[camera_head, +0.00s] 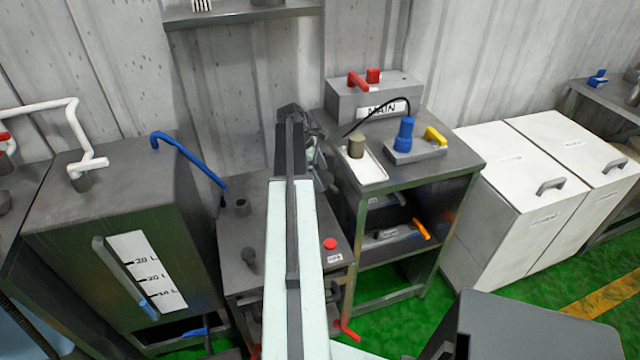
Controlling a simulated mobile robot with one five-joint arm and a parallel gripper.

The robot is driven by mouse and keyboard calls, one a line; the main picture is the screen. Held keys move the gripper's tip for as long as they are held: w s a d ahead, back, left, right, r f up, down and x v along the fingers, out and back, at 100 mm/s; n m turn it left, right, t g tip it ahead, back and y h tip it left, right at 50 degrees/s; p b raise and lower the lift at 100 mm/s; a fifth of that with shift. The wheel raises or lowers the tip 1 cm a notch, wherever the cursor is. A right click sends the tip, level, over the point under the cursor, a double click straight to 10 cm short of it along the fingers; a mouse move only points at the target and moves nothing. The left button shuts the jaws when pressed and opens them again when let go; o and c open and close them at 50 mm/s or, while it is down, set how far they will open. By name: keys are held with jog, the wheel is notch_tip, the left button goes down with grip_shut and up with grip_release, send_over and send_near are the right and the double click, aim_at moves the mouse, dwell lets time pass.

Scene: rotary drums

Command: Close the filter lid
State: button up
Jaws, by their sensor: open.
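My arm reaches up the middle of the picture, away from the camera. My gripper (322,165) is at its far end, open, beside the left edge of the metal bench (455,160). It is partly hidden by my own wrist, and I see nothing between its fingers. No part is clearly recognisable as the filter lid. A low grey cabinet (262,262) with a red button (330,244) and dark knobs on top stands under my arm. My arm covers much of its top, so whatever is there is hidden.
A grey tank (120,215) with a level gauge and blue handle (185,158) stands left. White cabinets (500,200) stand right. Green floor (560,265) shows at right.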

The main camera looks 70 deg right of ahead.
jog(key=shift+s+f, duration=0.15)
jog(key=shift+f, duration=0.1)
